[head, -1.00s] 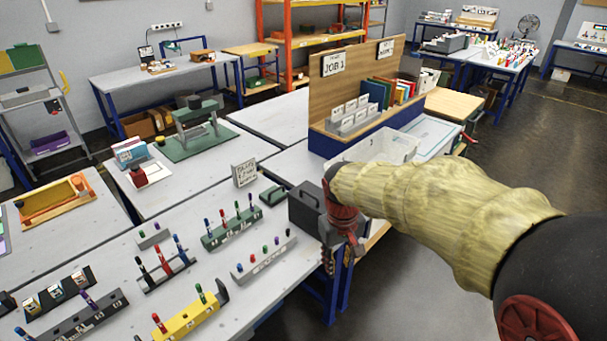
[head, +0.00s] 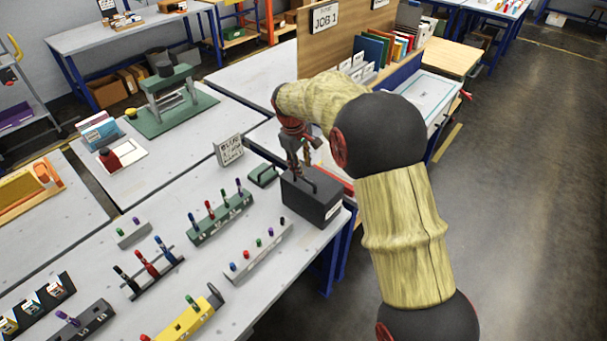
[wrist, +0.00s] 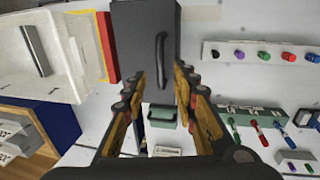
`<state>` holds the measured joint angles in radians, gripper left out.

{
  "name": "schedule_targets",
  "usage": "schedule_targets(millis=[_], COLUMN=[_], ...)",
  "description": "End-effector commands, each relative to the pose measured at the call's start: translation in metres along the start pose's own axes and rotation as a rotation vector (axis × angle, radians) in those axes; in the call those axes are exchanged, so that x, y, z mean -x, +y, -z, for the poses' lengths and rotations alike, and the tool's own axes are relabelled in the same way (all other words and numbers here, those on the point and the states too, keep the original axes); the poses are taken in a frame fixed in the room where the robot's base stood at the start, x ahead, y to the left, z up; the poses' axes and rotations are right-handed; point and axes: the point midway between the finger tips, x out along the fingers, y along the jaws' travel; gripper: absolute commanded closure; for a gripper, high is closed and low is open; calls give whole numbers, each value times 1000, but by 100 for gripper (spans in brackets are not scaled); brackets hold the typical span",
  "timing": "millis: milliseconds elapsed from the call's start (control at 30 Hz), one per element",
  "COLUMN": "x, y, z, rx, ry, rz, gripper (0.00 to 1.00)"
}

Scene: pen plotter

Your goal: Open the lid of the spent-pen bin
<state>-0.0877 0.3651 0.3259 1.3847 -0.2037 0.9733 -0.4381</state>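The spent-pen bin appears to be the dark grey box (head: 312,203) at the right end of the near table, with a pale label on its front. Its lid is down. A black bar handle (wrist: 161,55) runs along the lid in the wrist view. My gripper (head: 303,166) is over the bin, pointing down. In the wrist view my gripper (wrist: 159,82) is open, its two fingers apart on either side of the handle's near end. Nothing is held. I cannot tell whether a finger touches the handle or lid.
A small green box (head: 263,175) sits just left of the bin, near a lettered sign (head: 229,150). A pale rack of pens (head: 258,254) and a green rack (head: 220,218) stand left of it. A white tray (wrist: 52,50) and red item lie beside the bin.

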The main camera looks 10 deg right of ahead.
Motion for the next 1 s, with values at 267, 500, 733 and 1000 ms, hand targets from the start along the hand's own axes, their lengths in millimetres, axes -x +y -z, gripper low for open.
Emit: schedule_targets(millis=[267, 500, 733, 1000], x=[-43, -55, -55, -55], y=[-1, 0, 0, 0], z=[0, 0, 0, 0], rx=[-1, -1, -1, -1], ry=[-2, 0, 0, 0], rz=[1, 0, 0, 0], gripper=[72, 72, 72, 88])
